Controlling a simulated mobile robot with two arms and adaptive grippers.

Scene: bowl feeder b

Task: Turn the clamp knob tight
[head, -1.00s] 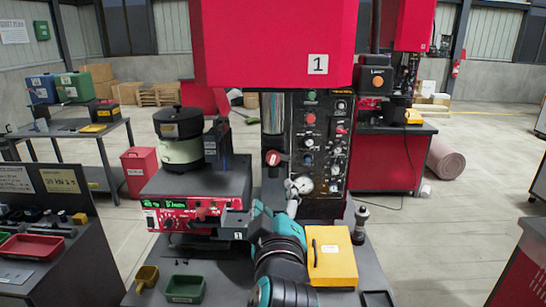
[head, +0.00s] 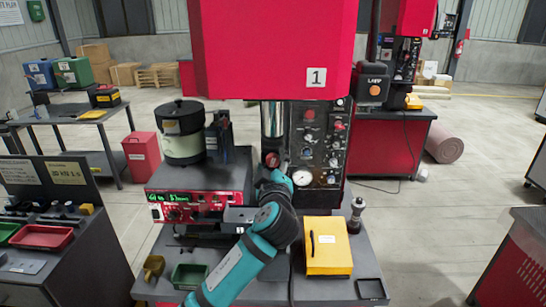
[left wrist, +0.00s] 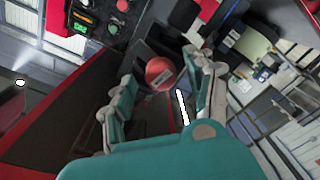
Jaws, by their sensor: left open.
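The clamp knob (head: 272,160) is a round red knob low on the front of the red press, left of the dark control panel. My left gripper (head: 273,176) is just below and in front of the knob in the head view. In the left wrist view its teal fingers (left wrist: 160,84) are open, with the knob framed between them. I cannot tell whether they touch it. My right gripper is out of view.
The feeder unit with a red display front (head: 188,207) stands left of my left arm. A yellow box (head: 329,248) sits to its right on the bench, with a pressure gauge (head: 302,177) above. A green tray (head: 189,276) lies at the front left.

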